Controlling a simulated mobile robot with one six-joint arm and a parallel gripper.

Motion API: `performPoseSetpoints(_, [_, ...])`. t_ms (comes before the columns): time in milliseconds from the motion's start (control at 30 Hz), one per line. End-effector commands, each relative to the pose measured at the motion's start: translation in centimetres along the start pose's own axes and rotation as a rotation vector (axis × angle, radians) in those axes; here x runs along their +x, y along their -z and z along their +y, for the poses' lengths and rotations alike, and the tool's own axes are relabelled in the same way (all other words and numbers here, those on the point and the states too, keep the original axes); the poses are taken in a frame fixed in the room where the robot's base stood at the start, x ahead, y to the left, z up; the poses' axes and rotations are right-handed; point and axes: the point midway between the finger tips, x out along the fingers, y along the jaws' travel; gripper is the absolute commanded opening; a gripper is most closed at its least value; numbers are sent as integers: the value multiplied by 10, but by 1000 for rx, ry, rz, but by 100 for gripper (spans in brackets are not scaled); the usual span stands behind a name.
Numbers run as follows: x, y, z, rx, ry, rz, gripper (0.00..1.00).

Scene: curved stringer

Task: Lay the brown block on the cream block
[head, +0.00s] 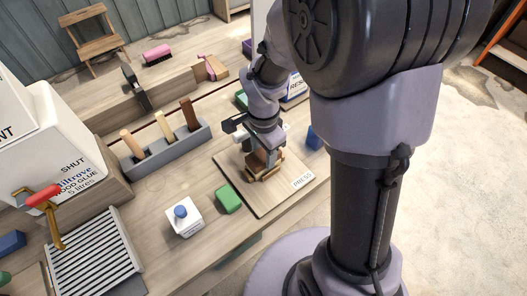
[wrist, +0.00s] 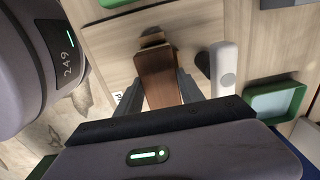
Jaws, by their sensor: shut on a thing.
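My gripper (head: 260,157) is low over the pale board marked PRESS (head: 240,193) in the head view. It is shut on a brown block (wrist: 158,75), which lies between its fingers in the wrist view. Tan-brown wooden pieces (head: 265,175) sit at the gripper's tip, on or just above the board. A curved wooden end (wrist: 152,38) shows past the brown block in the wrist view. I cannot pick out the cream block for sure; the gripper and the brown block hide part of that spot. I cannot tell whether the brown block touches what is below.
A green block (head: 228,199) and a white box with a blue knob (head: 184,220) stand near the board. A grey rack (head: 168,153) holds three upright wooden pieces at the left. A ribbed tray (head: 95,262) and a white glue container (head: 62,135) are further left.

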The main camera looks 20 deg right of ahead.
Motion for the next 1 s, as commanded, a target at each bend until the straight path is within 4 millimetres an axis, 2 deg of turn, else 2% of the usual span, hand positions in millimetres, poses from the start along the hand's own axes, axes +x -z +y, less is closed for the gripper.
performPoseSetpoints(1000, [6,0,0,0,0,0,3])
